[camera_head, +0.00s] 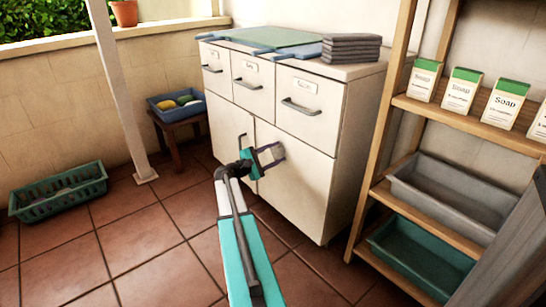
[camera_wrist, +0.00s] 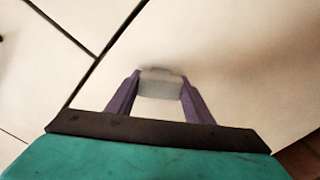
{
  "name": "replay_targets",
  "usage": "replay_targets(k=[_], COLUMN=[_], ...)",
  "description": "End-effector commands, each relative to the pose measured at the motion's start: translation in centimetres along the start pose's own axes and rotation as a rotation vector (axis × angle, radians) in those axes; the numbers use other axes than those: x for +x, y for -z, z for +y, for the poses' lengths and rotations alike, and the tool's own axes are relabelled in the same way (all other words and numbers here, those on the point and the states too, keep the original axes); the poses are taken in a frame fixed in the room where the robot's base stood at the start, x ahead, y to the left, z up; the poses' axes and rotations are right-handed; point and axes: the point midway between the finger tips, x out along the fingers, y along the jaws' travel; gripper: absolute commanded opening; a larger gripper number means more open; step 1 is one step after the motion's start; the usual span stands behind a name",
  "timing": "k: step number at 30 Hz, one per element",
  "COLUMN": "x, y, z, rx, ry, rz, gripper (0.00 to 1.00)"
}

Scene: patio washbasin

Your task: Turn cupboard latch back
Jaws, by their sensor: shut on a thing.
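The white cupboard (camera_head: 296,185) stands against the wall, with a row of drawers above two lower doors. The doors look closed. My gripper (camera_head: 277,153) is at the right lower door, near its upper left corner. In the wrist view, its two purple fingers (camera_wrist: 160,88) are shut on a small grey block, the latch (camera_wrist: 160,80), on the white door face. The latch lies across between the fingertips; the fingers partly cover its ends. In the head view the latch cannot be made out behind my gripper.
A wooden shelf (camera_head: 445,112) with soap boxes and bins stands close on the right. Folded grey towels (camera_head: 351,48) lie on the cupboard top. A small stool with a blue tray (camera_head: 178,113) is left of the cupboard. A green basket (camera_head: 58,190) sits on the open tiled floor at left.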

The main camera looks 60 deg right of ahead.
Motion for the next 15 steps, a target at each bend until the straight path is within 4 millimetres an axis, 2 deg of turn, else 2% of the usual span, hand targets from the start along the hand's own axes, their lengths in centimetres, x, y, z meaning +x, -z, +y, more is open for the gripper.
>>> replay_targets(k=[1, 15], x=[-0.09, -0.17], y=[0.49, 0.5], z=[0.62, 0.6], rx=[0.045, 0.465], ry=[-0.015, -0.014], rz=[0.012, 0.016], gripper=[0.25, 0.25])
